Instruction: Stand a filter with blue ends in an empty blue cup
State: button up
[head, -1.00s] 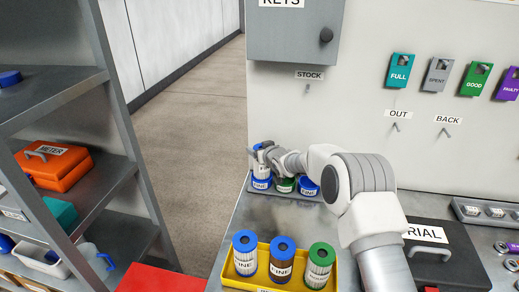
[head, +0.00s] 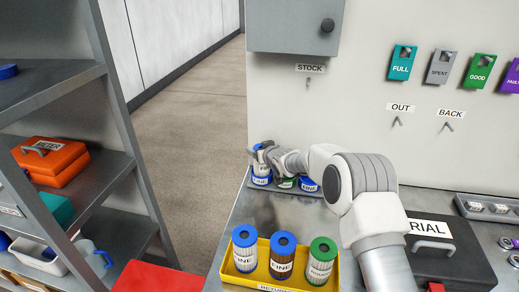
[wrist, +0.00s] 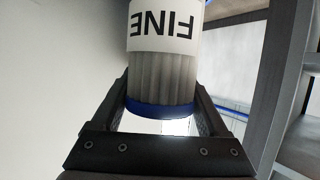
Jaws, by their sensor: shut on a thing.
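My gripper (wrist: 162,98) is shut on a filter (wrist: 165,72) with a blue end and a white FINE label, upside down in the wrist view. In the head view my gripper (head: 263,157) is at the back left of the bench, over the left blue cup (head: 261,182). The gripper hides much of the filter there, so I cannot tell whether it rests in the cup. A green cup (head: 286,184) stands to the right, then another blue cup (head: 309,185); my arm partly covers them and I cannot see inside them.
A yellow tray (head: 240,278) in front holds two blue-ended filters (head: 245,250) and a green-ended filter (head: 321,262); the middle one looks brown. A black case (head: 450,265) is at the right. A shelf unit (head: 130,150) stands at the left. Bare bench lies between cups and tray.

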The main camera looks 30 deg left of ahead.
jog(key=o, duration=1.3)
jog(key=b+v, duration=0.2)
jog(key=v, duration=1.5)
jog(key=s+d+r+m+h, duration=0.2)
jog(key=d+r+h, duration=0.15)
jog(key=d, duration=0.55)
jog(key=s+d+r+m+h, duration=0.15)
jog(key=d+r, duration=0.35)
jog(key=d, duration=0.5)
jog(key=s+d+r+m+h, duration=0.2)
jog(key=d+r+h, duration=0.15)
jog(key=d, duration=0.55)
jog(key=s+d+m+g, duration=0.1)
jog(key=s+d, duration=0.4)
jog(key=s, duration=0.3)
jog(key=s+d+m+g+h, duration=0.1)
jog(key=s+d, duration=0.3)
jog(key=s, duration=0.4)
jog(key=s+d+m+g+h, duration=0.1)
jog(key=s+d+m, duration=0.1)
jog(key=s+d, duration=0.3)
jog(key=shift+s+d+r+m+p, duration=0.1)
jog(key=shift+s+d+m+p, duration=0.05)
jog(key=shift+s, duration=0.6)
jog(key=shift+s+d+r+m+p, duration=0.1)
jog(key=shift+s+d+r+p, duration=0.1)
jog(key=shift+s, duration=0.55)
